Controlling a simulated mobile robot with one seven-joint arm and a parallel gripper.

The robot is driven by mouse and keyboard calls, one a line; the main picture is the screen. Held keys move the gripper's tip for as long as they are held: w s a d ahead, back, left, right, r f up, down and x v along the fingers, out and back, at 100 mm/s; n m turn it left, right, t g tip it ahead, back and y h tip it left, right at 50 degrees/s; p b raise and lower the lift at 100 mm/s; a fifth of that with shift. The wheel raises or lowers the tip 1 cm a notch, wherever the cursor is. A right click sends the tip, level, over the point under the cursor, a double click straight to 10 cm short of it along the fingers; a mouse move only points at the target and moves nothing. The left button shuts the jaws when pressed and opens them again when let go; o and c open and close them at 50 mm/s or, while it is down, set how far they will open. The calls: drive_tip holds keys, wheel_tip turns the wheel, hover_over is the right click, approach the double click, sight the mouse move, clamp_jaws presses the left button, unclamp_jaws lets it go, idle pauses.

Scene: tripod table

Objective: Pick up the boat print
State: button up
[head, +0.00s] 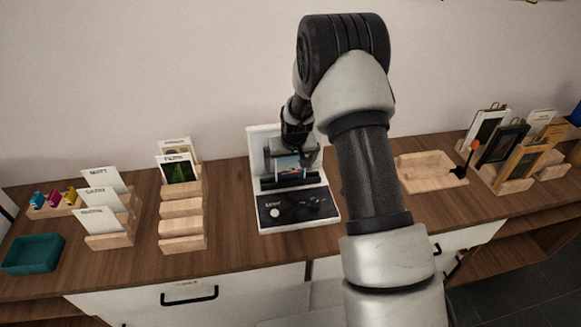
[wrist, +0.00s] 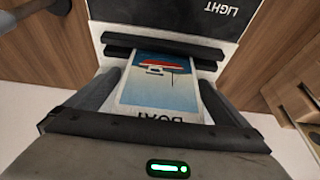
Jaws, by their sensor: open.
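The boat print (wrist: 160,95) is a card with a red, white and blue boat picture and the word BOAT at its edge. In the wrist view it stands in a slot between dark bars on the device. It also shows small in the head view (head: 291,168), partly hidden by my gripper. My gripper (wrist: 158,92) is open, with one finger on each side of the print; I cannot tell whether they touch it.
Left of the device are wooden card racks (head: 183,227), labelled card holders (head: 108,238) and a teal tray (head: 33,254). Bare counter (head: 230,200) lies left of the device.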

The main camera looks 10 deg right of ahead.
drive_tip(key=shift+f, duration=0.1)
drive_tip(key=shift+c, duration=0.4)
drive_tip(key=c, duration=1)
drive_tip(key=shift+c, duration=0.6)
